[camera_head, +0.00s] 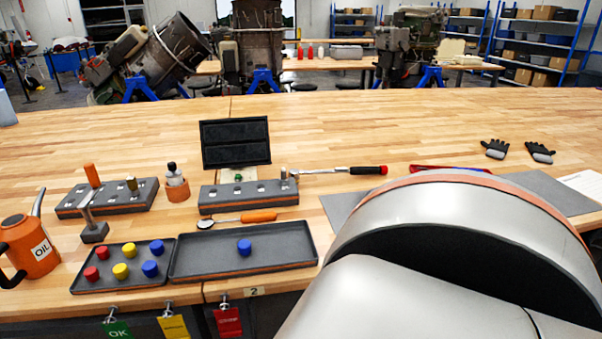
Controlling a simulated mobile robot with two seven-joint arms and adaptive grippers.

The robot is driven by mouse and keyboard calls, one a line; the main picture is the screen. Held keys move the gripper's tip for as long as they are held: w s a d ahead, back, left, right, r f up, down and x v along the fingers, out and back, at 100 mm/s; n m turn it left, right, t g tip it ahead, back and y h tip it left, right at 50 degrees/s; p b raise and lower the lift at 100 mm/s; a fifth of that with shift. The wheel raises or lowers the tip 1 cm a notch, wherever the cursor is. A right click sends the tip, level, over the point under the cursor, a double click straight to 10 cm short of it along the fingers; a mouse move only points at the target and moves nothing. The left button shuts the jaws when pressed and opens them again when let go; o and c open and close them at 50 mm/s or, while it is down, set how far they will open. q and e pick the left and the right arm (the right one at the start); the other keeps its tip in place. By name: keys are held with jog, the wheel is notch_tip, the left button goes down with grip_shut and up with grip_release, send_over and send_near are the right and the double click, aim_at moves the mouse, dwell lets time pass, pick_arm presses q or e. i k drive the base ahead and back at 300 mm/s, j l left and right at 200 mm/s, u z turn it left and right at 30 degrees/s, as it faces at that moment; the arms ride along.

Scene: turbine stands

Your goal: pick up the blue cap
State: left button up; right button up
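A blue cap (245,246) stands alone in the larger grey tray (284,262), toward its back middle. Two more blue caps (150,268) are in the smaller tray (84,282) to the left, at its right side. Red caps (91,273) and yellow caps (120,271) share that smaller tray. Neither of my grippers shows in the head view. A large pale link of my own arm fills the lower right and hides the table there.
An orange oil can (32,246) stands left of the trays. Tool blocks (107,197), an inspection mirror (238,220), a ratchet (335,171) and an open black case (235,143) lie behind them. Gloves (517,150) lie at right. The far tabletop is clear.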

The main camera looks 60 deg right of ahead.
aim_at(243, 246)
jog(key=z, duration=1.5)
jog(key=i+l+u, duration=0.1)
jog(key=l, duration=0.45)
jog(key=i+l+u, duration=0.1)
jog(key=l, duration=0.4)
jog(key=i+l+u, duration=0.1)
jog(key=l, duration=0.45)
